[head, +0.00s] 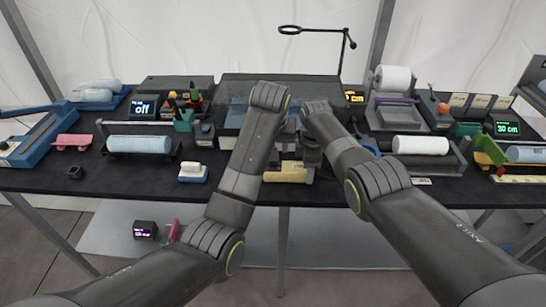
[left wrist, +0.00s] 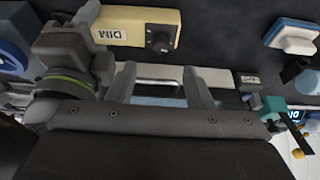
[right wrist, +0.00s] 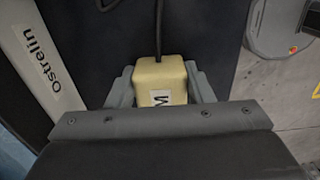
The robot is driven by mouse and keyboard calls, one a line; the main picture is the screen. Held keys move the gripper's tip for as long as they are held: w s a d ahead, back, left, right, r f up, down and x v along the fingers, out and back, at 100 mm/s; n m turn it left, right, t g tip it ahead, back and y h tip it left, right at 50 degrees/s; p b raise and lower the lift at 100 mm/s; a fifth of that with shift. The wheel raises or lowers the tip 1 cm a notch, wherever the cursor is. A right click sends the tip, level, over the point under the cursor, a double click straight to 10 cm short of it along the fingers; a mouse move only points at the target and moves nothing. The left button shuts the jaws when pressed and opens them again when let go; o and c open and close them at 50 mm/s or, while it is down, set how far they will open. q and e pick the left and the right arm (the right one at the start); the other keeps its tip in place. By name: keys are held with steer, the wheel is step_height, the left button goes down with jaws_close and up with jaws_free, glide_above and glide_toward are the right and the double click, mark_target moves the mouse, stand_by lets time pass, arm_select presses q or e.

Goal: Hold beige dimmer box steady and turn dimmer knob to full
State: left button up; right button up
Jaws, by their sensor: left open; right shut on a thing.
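The beige dimmer box (head: 285,175) lies near the front edge of the black table, below my two arms in the head view. In the left wrist view the box (left wrist: 130,27) shows its DIM label and, at its right end, the black dimmer knob (left wrist: 160,42). My right gripper (right wrist: 160,90) is shut on the box, one finger on each side; a black cable runs from its far end. My left gripper (left wrist: 160,75) is open and empty, its fingertips close to the box's edge and apart from the knob. The left fingers are hidden in the head view.
A white and blue block (head: 193,172) lies left of the box. A dark screen reading "off" (head: 143,108) stands at the back left. A roller stand with a white roll (head: 420,146) is at right. A magnifier arm (head: 315,32) rises behind.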

arm_select(q)
steer(key=x, duration=0.8)
steer(key=shift+c, duration=0.3)
steer(key=c, duration=0.9)
steer(key=shift+c, duration=0.2)
